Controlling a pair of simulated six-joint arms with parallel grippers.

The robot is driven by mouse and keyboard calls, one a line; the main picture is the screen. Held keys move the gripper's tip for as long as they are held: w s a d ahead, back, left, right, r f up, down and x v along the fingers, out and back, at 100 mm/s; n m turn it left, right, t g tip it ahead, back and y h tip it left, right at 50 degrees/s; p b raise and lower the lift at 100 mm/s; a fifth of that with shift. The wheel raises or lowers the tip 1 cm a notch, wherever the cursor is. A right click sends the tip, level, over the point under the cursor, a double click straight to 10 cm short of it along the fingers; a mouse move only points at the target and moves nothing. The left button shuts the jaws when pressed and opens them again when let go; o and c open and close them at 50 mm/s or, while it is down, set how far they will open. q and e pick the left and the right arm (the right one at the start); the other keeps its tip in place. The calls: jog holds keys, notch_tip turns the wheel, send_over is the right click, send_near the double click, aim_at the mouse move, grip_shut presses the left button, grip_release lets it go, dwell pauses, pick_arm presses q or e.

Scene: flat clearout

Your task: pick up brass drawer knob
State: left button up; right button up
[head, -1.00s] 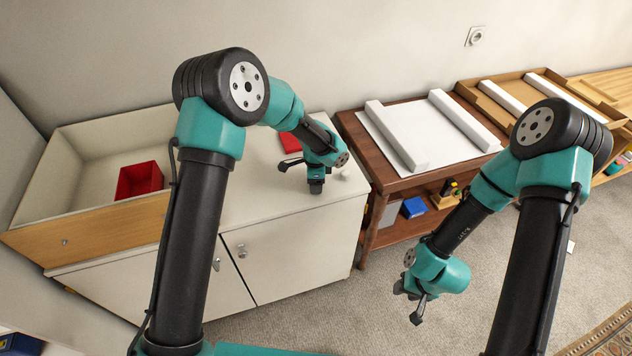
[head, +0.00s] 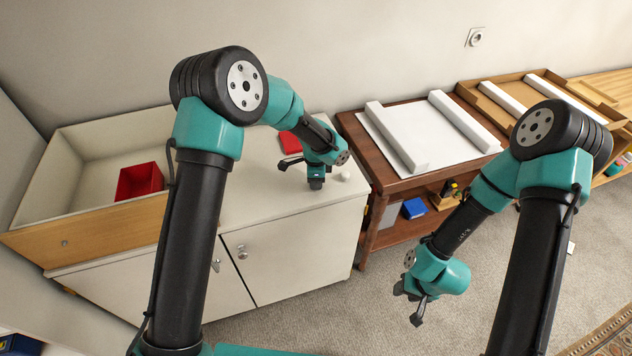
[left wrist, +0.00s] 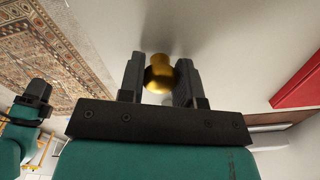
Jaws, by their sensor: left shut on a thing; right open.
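The brass drawer knob (left wrist: 159,74) is a rounded gold piece between the fingers of my left gripper (left wrist: 159,82) in the left wrist view. The left gripper is shut on it. In the head view, the left gripper (head: 316,183) points down at the right part of the white cabinet top, and the knob is hidden there. My right gripper (head: 411,306) is open and hangs over the carpet, well away from the knob.
A flat red item (head: 290,142) and a small white round thing (head: 346,176) lie near the left gripper. A brown table (head: 390,184) stands to the right.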

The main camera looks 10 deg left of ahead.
pick_arm(q)
jog(key=r, duration=0.2)
jog(key=shift+s+r, duration=0.2)
jog(key=shift+r, duration=0.15)
jog(key=s+d+r, duration=0.1)
jog(key=s, duration=1.4)
jog(key=shift+s+d+r, duration=0.2)
jog(key=shift+s+d, duration=0.1)
jog(key=shift+d, duration=0.05)
jog(key=shift+w, duration=0.15)
